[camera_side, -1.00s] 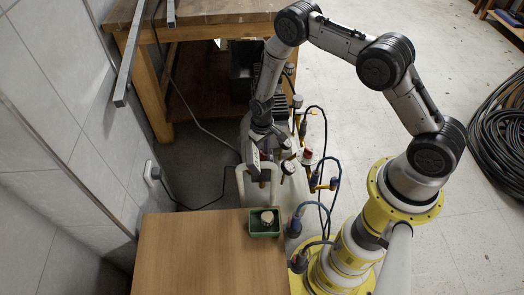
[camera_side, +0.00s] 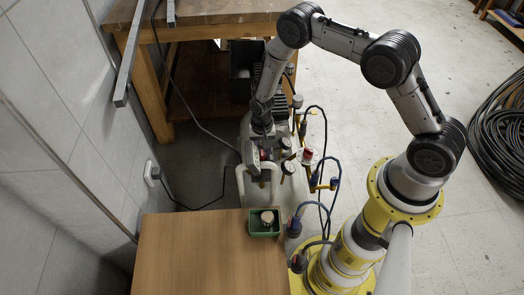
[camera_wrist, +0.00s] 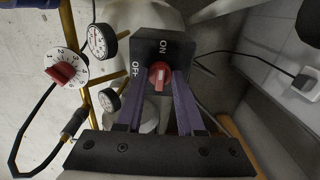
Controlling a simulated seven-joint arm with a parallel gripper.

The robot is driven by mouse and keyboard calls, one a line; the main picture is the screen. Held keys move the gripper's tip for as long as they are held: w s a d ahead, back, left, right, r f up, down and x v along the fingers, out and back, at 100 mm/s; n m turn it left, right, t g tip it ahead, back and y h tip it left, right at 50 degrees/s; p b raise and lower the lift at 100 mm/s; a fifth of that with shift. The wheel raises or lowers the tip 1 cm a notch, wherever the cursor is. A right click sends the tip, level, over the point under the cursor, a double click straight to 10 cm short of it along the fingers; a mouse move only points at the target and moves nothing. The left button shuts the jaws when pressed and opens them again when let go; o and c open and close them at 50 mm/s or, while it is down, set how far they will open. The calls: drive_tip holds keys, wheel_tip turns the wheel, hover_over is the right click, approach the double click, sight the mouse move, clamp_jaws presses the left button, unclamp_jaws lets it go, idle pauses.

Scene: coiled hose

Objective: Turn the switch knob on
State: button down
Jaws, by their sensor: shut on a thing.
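The switch is a dark box (camera_wrist: 178,48) with a red round knob (camera_wrist: 160,75) on its face, seen in the wrist view. White "ON" lettering stands above the knob and "OFF" stands to its left. A pale mark on the knob runs roughly up and down the picture. My gripper (camera_wrist: 161,80) has its two purple fingers on either side of the knob, shut on it. In the side view, my gripper (camera_side: 262,154) is down at the pipework behind the wooden table, and its fingers mostly hide the switch.
Gauges (camera_wrist: 103,40) and a red dial with a white numbered ring (camera_wrist: 63,72) stand left of the switch. A wooden table (camera_side: 205,255) holds a green tray (camera_side: 254,233). A wall socket (camera_side: 151,172) is at left, and a coiled hose (camera_side: 499,120) lies right.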

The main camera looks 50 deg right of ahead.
sight(262, 152)
idle(0.5)
drive_tip(key=c, duration=0.5)
unclamp_jaws()
drive_tip(key=shift+r, duration=0.1)
wheel_tip(262, 152, up, 14)
drive_tip(key=shift+f, duration=0.15)
